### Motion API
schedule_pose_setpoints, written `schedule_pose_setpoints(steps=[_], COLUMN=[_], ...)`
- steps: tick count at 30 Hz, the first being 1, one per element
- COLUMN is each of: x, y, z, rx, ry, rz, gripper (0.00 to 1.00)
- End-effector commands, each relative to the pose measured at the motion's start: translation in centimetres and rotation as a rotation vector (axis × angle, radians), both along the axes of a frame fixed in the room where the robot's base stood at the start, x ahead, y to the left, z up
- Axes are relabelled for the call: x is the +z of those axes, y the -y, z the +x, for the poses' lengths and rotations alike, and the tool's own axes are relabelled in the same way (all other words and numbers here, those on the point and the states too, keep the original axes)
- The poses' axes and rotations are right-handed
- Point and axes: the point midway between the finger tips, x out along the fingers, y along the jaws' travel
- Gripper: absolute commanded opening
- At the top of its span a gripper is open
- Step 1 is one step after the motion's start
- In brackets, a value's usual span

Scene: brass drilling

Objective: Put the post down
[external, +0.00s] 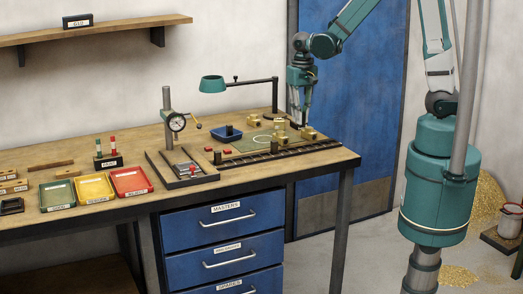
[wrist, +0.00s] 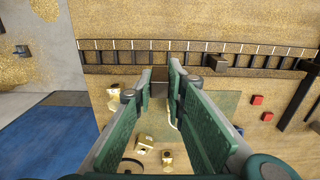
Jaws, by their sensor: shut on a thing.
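My gripper (external: 300,122) is over the right end of the bench, low above the green mat (external: 250,143) and close to the brass pieces. In the wrist view my gripper (wrist: 161,84) is shut on a small brownish piece, which I take to be the post (wrist: 159,76). Only its end shows between the fingertips, in front of the dark slotted rail (wrist: 125,57). The fingers hide the rest. I cannot tell whether the post touches the surface below.
Several brass blocks (external: 308,132) stand around the gripper. A dark block (wrist: 215,62) sits on the rail, and two red pieces (wrist: 257,100) lie to the right. A blue tray (external: 227,133), lamp (external: 213,84) and dial gauge stand (external: 167,110) are further left.

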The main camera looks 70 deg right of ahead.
Motion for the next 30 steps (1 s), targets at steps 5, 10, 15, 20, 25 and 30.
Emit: schedule_pose_setpoints(steps=[5, 10, 15, 20, 25, 30], x=[0.0, 0.0, 0.1, 0.2, 0.5, 0.9], y=[0.0, 0.0, 0.1, 0.3, 0.7, 1.2], z=[0.0, 0.0, 0.5, 2.0, 4.9, 8.9], rx=[0.0, 0.0, 0.0, 0.0, 0.0, 0.0], ry=[0.0, 0.0, 0.0, 0.0, 0.0, 0.0], rz=[0.0, 0.0, 0.0, 0.0, 0.0, 0.0], gripper=[0.0, 0.0, 0.0, 0.0, 0.0, 0.0])
